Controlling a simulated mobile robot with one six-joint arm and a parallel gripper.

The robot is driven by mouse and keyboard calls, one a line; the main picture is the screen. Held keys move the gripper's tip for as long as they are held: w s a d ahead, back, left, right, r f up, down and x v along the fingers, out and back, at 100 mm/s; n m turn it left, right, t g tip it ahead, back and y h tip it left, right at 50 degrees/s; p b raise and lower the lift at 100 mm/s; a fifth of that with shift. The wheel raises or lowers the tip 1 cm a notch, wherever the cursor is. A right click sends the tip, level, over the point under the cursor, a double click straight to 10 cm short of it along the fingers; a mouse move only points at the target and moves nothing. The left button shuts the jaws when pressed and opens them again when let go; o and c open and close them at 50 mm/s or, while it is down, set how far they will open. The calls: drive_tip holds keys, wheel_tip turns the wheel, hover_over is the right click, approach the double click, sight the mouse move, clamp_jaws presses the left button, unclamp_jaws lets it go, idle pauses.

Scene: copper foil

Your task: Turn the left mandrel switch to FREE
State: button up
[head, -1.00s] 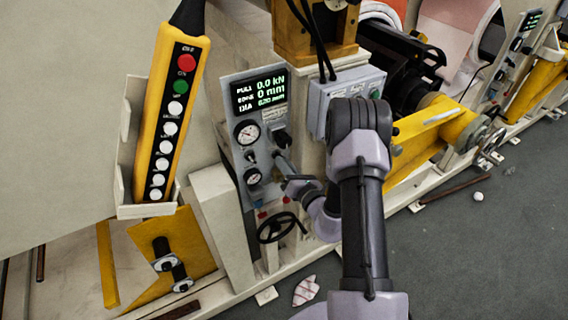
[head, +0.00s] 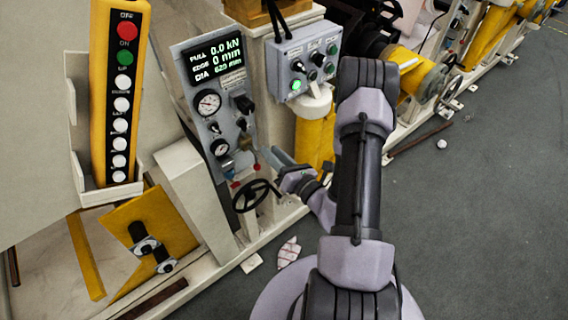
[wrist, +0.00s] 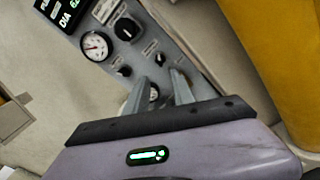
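The grey control panel (head: 200,125) carries a display, two round gauges and several black knobs. The largest black knob (head: 243,103) sits right of the upper gauge; it also shows in the wrist view (wrist: 127,28). Smaller knobs sit below it, one at the panel's lower right (wrist: 160,59). The labels are too small to read, so I cannot tell which knob is the mandrel switch or its setting. My gripper (head: 268,155) is beside the panel's lower right edge. In the wrist view its two fingers (wrist: 160,85) stand apart with nothing between them, pointing toward the lower knobs.
A black handwheel (head: 256,195) is just below my gripper. A grey switch box (head: 305,60) with a lit green lamp stands to the right above a yellow post (head: 315,140). A yellow pendant (head: 120,90) hangs at the left. Grey floor on the right is mostly clear.

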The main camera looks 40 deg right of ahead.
drive_tip(key=s, duration=0.5)
drive_tip(key=shift+s+d, duration=0.1)
drive_tip(key=shift+s, duration=0.3)
